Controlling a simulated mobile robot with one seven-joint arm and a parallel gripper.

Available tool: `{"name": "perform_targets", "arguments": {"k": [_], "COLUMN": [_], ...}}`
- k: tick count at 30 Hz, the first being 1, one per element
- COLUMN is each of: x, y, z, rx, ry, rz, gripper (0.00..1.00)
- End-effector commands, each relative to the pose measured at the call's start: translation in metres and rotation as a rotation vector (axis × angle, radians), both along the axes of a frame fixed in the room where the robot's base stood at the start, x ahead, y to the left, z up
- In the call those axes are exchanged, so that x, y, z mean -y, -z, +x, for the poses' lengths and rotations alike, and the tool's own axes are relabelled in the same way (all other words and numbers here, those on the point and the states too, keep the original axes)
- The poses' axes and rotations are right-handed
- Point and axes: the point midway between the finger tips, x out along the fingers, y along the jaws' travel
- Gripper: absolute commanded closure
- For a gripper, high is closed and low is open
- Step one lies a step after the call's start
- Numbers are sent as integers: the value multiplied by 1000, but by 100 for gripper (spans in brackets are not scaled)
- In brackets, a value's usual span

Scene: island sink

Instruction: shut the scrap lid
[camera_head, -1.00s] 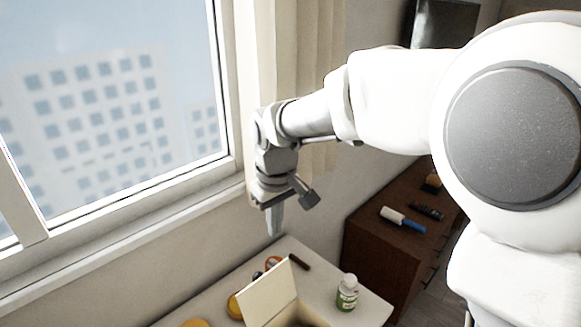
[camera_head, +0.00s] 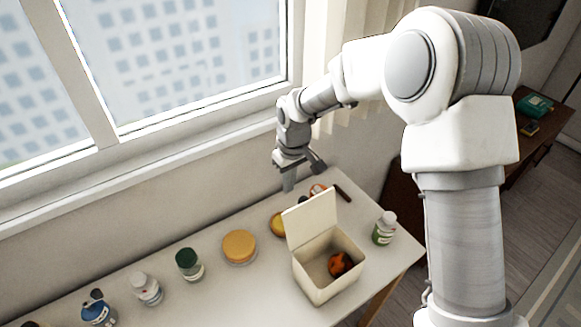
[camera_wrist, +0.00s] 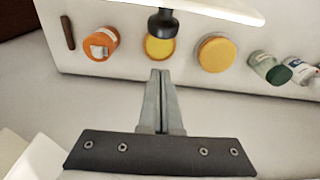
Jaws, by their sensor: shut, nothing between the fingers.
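The scrap box (camera_head: 325,268) is an open cream box near the right end of the white table in the head view. Its lid (camera_head: 311,217) stands up, tilted back from the hinge on the window side. An orange and dark item (camera_head: 340,264) lies inside. My gripper (camera_head: 288,186) is shut and empty, pointing down behind the lid, on the window side and above the table. In the wrist view my gripper (camera_wrist: 161,73) shows closed fingers; a pale panel edge (camera_wrist: 215,8) at the top may be the lid.
Behind the box are a yellow round thing (camera_head: 278,224), an orange jar (camera_wrist: 100,43) and a dark stick (camera_head: 342,193). A white bottle (camera_head: 385,229) stands to the right. A yellow-lidded jar (camera_head: 239,247) and several bottles stand left. The window wall is close behind my gripper.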

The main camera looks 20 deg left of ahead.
Motion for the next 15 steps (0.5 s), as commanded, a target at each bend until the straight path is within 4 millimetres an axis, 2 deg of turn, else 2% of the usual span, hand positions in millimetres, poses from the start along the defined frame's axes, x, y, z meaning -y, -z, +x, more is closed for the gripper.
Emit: {"name": "perform_targets", "arguments": {"k": [7, 15], "x": [22, 30], "y": [-6, -7], "z": [-17, -24], "rx": [1, 1], "ry": [1, -1], "rz": [0, 1], "gripper": [100, 100]}}
